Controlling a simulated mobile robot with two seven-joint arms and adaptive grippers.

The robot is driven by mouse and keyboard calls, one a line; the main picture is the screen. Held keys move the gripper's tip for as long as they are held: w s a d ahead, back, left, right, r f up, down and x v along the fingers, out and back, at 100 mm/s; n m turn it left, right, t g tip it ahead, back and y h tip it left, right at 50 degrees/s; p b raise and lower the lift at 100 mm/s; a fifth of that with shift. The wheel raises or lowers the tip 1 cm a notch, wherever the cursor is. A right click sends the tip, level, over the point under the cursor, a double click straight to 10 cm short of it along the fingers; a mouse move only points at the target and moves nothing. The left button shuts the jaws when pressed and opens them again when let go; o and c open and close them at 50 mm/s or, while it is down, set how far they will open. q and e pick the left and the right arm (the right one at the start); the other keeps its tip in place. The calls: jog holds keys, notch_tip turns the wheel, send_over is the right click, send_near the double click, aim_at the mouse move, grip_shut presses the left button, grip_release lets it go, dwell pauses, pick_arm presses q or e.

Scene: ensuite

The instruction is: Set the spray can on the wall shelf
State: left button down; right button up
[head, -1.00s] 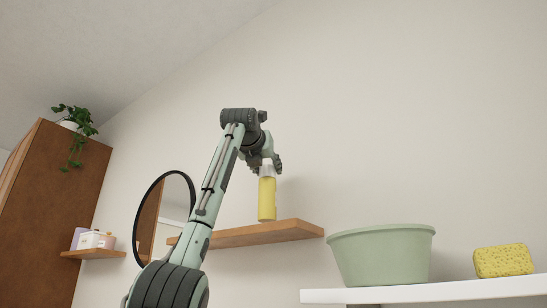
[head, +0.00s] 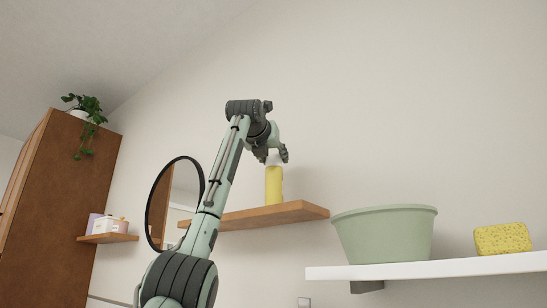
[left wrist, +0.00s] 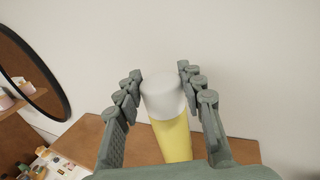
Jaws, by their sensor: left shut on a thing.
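The spray can (head: 274,187) is yellow with a white cap and stands upright at the wooden wall shelf (head: 285,213). Its lower end meets the line of the shelf's front edge in the head view; I cannot tell whether it touches the board. My left gripper (head: 273,157) is around the can's top from above, shut on it. In the left wrist view the fingers (left wrist: 162,88) flank the white cap (left wrist: 163,97), with the yellow body (left wrist: 173,140) below it and the shelf (left wrist: 85,140) beneath. My right gripper is not in view.
A round black-framed mirror (head: 152,205) hangs left of the shelf. A green basin (head: 385,235) and a yellow sponge (head: 503,239) rest on a white shelf (head: 440,268) at right. A small shelf (head: 108,238) with toiletries and a brown cabinet (head: 65,190) are at left.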

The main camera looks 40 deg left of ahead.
pick_arm(q)
jog(key=shift+f, duration=0.3)
jog(key=c, duration=0.9)
grip_release()
jog(key=shift+o, duration=0.2)
jog(key=shift+s, duration=0.1)
